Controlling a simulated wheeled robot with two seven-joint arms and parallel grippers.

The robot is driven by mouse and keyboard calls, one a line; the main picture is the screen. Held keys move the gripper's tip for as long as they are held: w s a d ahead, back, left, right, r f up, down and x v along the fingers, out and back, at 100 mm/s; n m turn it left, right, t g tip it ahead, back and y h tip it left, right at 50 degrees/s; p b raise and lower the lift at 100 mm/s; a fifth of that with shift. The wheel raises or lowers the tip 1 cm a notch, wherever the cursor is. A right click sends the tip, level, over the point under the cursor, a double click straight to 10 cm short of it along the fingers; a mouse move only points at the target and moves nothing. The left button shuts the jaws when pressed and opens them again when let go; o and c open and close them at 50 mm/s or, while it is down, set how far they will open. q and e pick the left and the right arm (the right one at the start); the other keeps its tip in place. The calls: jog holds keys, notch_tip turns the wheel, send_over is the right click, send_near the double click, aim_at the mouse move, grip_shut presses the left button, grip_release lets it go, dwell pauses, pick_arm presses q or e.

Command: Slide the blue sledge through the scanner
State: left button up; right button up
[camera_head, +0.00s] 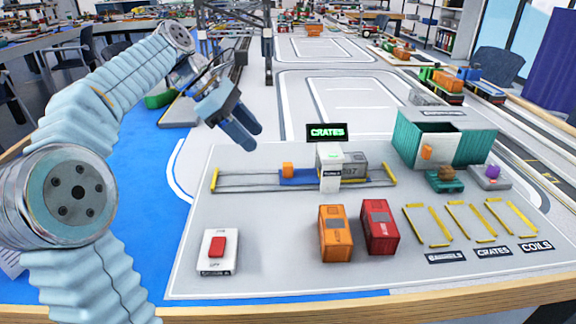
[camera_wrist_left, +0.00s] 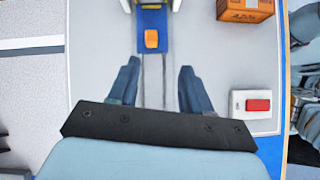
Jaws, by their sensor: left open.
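The blue sledge (camera_head: 304,178) sits on a rail track with yellow end stops, its right part hidden by the scanner. An orange block (camera_head: 287,169) rides on its left end. The scanner (camera_head: 330,170) is a pale gate across the track, under a green "CRATES" sign (camera_head: 327,132). My left gripper (camera_head: 250,138) is open and empty, above and to the left of the sledge. In the left wrist view, the blue sledge (camera_wrist_left: 153,20) and block lie beyond the spread fingers (camera_wrist_left: 159,88), apart from them. My right gripper is not in view.
A red button box (camera_head: 217,250) stands at front left. Orange (camera_head: 336,233) and red (camera_head: 379,227) containers stand in front of the track. A green open container (camera_head: 445,145) is at the right, with yellow-marked bays (camera_head: 470,222) before it. The board left of the track is clear.

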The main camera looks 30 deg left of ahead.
aim_at(288, 164)
pick_arm(q)
jog(key=w+d+f, duration=0.1)
jog(key=d+f, duration=0.1)
jog(key=f, duration=0.1)
jog(key=w+d+f+n+b, duration=0.1)
jog(key=w+d+f, duration=0.1)
jog(key=f, duration=0.1)
jog(key=w+d+f+n+t+h+b, duration=0.1)
jog(key=w+d+f, duration=0.1)
jog(key=f, duration=0.1)
jog(key=shift+w+d, duration=0.1)
jog(key=shift+d, duration=0.1)
grip_shut()
dwell(0.3)
